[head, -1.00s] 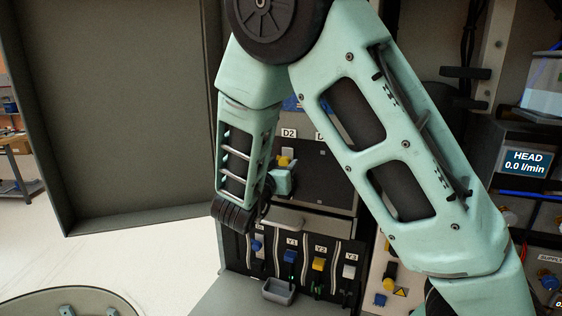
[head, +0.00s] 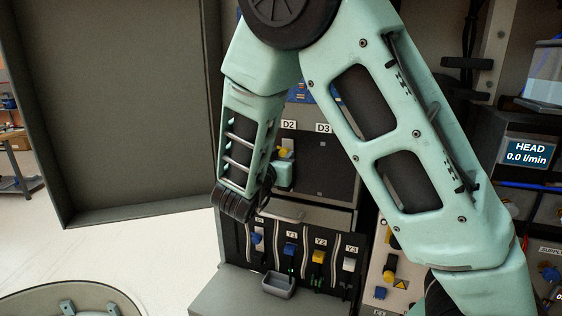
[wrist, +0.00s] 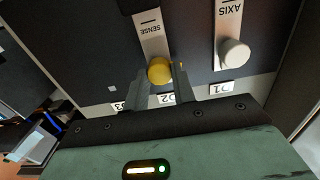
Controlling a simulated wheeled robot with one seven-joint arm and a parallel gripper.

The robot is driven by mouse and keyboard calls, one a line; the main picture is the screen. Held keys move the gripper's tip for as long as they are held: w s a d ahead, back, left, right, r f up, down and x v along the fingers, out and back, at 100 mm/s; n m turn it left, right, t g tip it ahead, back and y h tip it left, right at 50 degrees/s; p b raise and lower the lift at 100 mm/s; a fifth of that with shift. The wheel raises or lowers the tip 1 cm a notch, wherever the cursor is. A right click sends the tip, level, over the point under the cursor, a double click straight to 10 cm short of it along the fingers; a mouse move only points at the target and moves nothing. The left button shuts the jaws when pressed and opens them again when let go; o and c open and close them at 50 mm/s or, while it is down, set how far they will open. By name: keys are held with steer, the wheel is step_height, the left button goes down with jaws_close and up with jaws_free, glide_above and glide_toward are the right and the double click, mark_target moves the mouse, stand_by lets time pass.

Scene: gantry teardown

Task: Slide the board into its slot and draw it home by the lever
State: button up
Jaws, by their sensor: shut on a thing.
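The board with the SENSE faceplate (wrist: 151,32) stands at the position labelled D2 in the wrist view, beside the AXIS board (wrist: 230,25). Its yellow knob (wrist: 160,71) sits between the two fingertips of my gripper (wrist: 161,77), which is shut on it. In the head view the yellow knob (head: 286,152) shows just below the D2 label, with my gripper (head: 284,160) against it.
Below is a lower row of boards (head: 319,257) with blue, yellow and white knobs, labelled Y1 to Y3. A small grey tray (head: 278,286) stands in front of it. An open cabinet door (head: 110,120) is at left; a HEAD display (head: 527,157) is at right.

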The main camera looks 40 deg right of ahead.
steer(key=m+b, duration=0.4)
steer(key=b, duration=0.1)
steer(key=shift+f+b, duration=0.35)
steer(key=shift+f, duration=0.05)
steer(key=m+b, duration=0.4)
steer(key=b, duration=0.3)
steer(key=shift+f+m, duration=0.15)
steer(key=shift+m, duration=0.25)
steer(key=m+b, duration=0.4)
steer(key=b, duration=0.2)
steer(key=shift+s, duration=0.1)
steer(key=m+b, duration=0.2)
steer(key=b, duration=0.1)
steer(key=shift+r, duration=0.3)
steer(key=o, duration=1)
steer(key=shift+r, duration=0.1)
steer(key=shift+a, duration=0.1)
